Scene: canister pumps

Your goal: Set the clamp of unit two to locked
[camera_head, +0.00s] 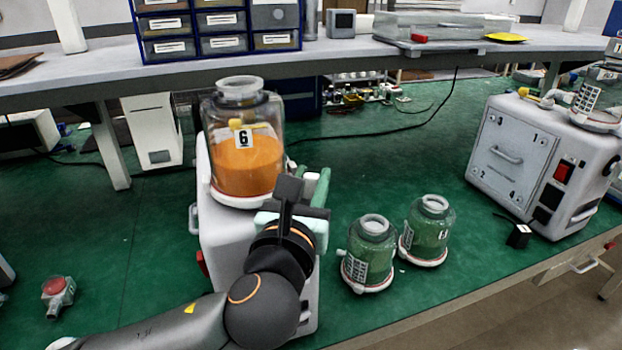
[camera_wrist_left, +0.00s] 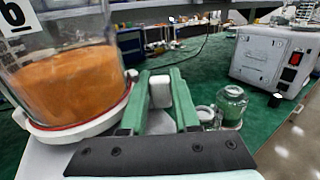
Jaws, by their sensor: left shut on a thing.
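The near pump unit, a white housing (camera_head: 225,235), carries a large clear canister (camera_head: 245,150) of orange powder labelled 6. The canister also shows at the left in the left wrist view (camera_wrist_left: 75,85). My left gripper (camera_head: 318,188) is just right of the canister, above the housing's top. In the left wrist view its green fingers (camera_wrist_left: 160,85) are shut on a white clamp lever (camera_wrist_left: 160,95). The lever's base and its lock marks are hidden by the gripper. No readable mark tells whether this is unit two. A second white unit (camera_head: 540,160) stands at the right.
Two small jars of green contents, one left (camera_head: 368,255) and one right (camera_head: 428,232), stand right of the near unit. A small black box (camera_head: 519,236) lies by the second unit. A shelf (camera_head: 340,58) with drawers crosses behind. The green bench between the units is mostly clear.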

